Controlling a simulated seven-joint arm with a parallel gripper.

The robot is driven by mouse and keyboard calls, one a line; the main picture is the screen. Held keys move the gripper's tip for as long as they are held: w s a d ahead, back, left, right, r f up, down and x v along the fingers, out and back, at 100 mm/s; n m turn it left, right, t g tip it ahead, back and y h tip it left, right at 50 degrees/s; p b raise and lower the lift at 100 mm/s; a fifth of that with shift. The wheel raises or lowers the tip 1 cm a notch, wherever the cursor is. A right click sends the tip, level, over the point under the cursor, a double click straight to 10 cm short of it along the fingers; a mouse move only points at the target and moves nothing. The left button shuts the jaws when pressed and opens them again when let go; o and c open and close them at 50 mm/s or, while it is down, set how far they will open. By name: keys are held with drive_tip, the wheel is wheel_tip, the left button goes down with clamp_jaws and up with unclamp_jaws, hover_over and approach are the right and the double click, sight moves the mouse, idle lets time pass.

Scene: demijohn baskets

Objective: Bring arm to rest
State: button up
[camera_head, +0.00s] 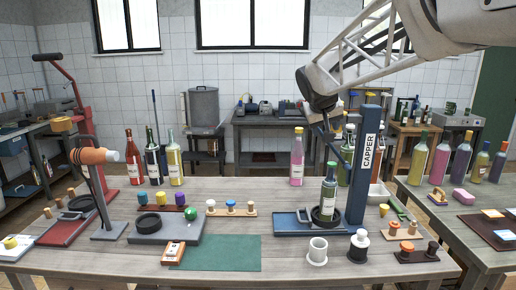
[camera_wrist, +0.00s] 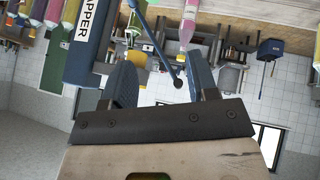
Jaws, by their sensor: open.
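My arm reaches in from the upper right of the head view, and my gripper (camera_head: 322,122) hangs in the air just left of the upper part of the blue capper post (camera_head: 364,165). In the wrist view, which is upside down, my gripper (camera_wrist: 165,78) has its two fingers spread with nothing held between them. The capper post (camera_wrist: 88,40) shows there at the left, and a dark lever with a round knob (camera_wrist: 180,82) appears beyond the fingers. A green-capped dark bottle (camera_head: 328,196) stands upright in the ring on the capper's base, below my gripper.
A pink bottle (camera_head: 297,160) stands behind the capper. A green mat (camera_head: 222,253) lies bare at the front. An orange-handled stand (camera_head: 96,156) is at left. The air left of my gripper is clear.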

drive_tip(key=s+f+g+y, duration=0.1)
drive_tip(key=s+f, duration=0.5)
drive_tip(key=s, duration=0.8)
drive_tip(key=s+f+m+g+y, duration=0.1)
drive_tip(key=s+f, duration=0.6)
drive_tip(key=s, duration=0.7)
drive_tip(key=s+f+g+y, duration=0.1)
drive_tip(key=s+f, duration=0.5)
drive_tip(key=s, duration=0.8)
drive_tip(key=shift+a+f+g, duration=0.15)
drive_tip(key=shift+a+g, duration=0.2)
drive_tip(key=shift+g, duration=0.25)
drive_tip(key=shift+c, duration=0.3)
